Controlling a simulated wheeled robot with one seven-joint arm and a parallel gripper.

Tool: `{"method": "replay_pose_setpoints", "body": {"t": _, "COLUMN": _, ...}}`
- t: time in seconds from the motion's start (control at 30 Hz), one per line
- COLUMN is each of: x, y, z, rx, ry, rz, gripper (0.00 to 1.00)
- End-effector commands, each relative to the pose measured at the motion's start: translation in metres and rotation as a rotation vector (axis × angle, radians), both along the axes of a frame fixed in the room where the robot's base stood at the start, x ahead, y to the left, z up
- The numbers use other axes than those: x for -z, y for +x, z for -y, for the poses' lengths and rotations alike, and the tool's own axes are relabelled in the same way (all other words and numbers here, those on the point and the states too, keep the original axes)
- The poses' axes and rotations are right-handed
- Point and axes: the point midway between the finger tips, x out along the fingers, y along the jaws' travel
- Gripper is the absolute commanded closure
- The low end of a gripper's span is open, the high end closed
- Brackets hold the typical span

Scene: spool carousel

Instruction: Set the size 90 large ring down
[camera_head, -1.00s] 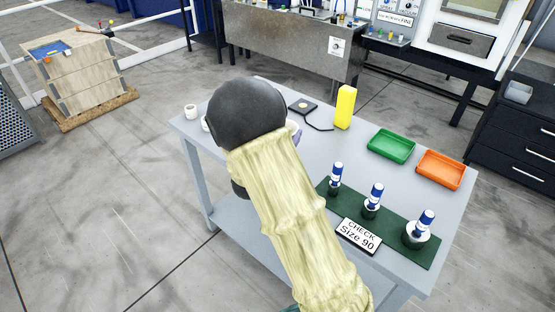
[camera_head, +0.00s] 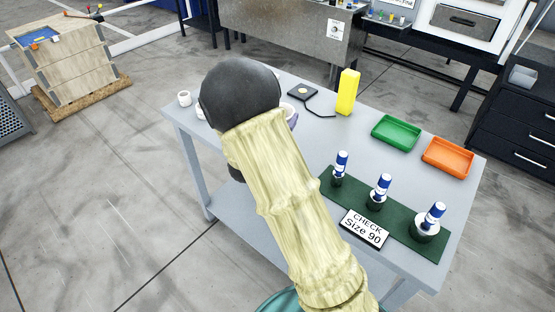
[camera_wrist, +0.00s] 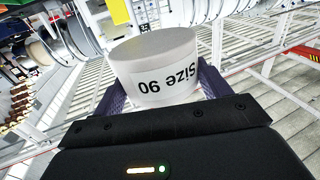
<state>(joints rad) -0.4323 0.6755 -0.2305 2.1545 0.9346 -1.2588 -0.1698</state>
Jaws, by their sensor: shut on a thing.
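The size 90 large ring (camera_wrist: 155,62) is a white, thick round piece with a "Size 90" label, upside down in the wrist view. My gripper (camera_wrist: 160,92) is shut on it, with one dark purple finger at each side. In the head view my arm hides the ring and nearly all of the gripper; only a bit of purple shows above the table's left part. The grey table (camera_head: 315,155) is below. I cannot tell the gap between ring and table.
A green tray (camera_head: 396,133), an orange tray (camera_head: 447,158), a yellow block (camera_head: 347,92) and a small black device (camera_head: 303,91) stand on the table. A white cup (camera_head: 184,98) is at far left.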

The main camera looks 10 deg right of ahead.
Motion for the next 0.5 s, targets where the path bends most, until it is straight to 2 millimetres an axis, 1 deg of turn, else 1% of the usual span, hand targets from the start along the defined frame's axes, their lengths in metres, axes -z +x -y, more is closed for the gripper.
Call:
{"method": "replay_pose_setpoints", "body": {"t": 0.03, "x": 0.009, "y": 0.0, "z": 0.0, "rx": 0.0, "ry": 0.0, "rz": 0.0, "gripper": 0.49}}
{"method": "replay_pose_setpoints", "body": {"t": 0.17, "x": 0.024, "y": 0.0, "z": -0.001, "rx": -0.001, "ry": 0.0, "rz": 0.0, "gripper": 0.49}}
{"method": "replay_pose_setpoints", "body": {"t": 0.4, "x": 0.066, "y": 0.0, "z": -0.002, "rx": -0.003, "ry": -0.001, "rz": 0.001, "gripper": 0.49}}
{"method": "replay_pose_setpoints", "body": {"t": 0.5, "x": 0.074, "y": 0.0, "z": -0.002, "rx": -0.004, "ry": -0.001, "rz": 0.001, "gripper": 0.49}}
